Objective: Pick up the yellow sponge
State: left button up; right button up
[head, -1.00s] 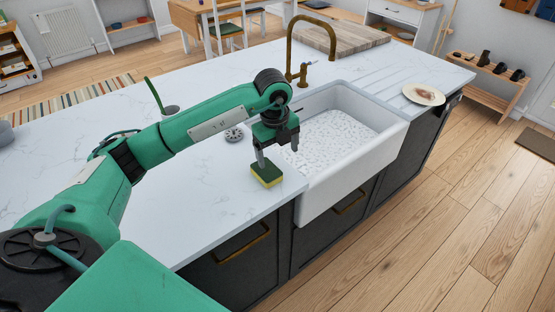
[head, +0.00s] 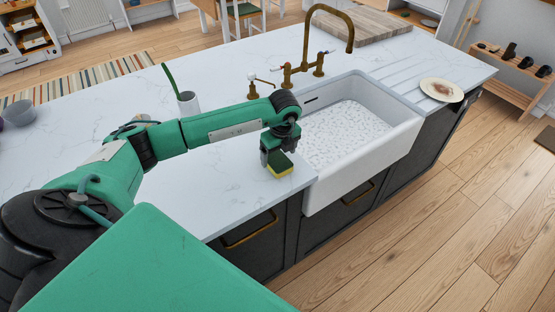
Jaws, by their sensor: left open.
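The yellow sponge (head: 279,169), with a dark green side, lies on the white marble counter (head: 232,184) just left of the sink, near the counter's front edge. My left gripper (head: 273,164) points down right over the sponge. Its jaws are open, with one finger at the sponge's left side and the rest of the gripper hiding part of the sponge. I cannot tell whether the fingers touch it. My right gripper is not in view.
The white sink (head: 345,130) is just right of the sponge, with a brass tap (head: 322,45) behind it. A plate (head: 441,90) sits at the counter's far right. The counter's front left is clear.

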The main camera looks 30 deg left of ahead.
aim_at(278, 159)
pick_arm(q)
jog(key=shift+a+f+p, duration=0.25)
jog(key=shift+f+p, duration=0.2)
jog(key=shift+f, duration=1.2)
jog(key=shift+w, duration=0.1)
jog(key=c, duration=1.1)
jog(key=shift+o, duration=0.2)
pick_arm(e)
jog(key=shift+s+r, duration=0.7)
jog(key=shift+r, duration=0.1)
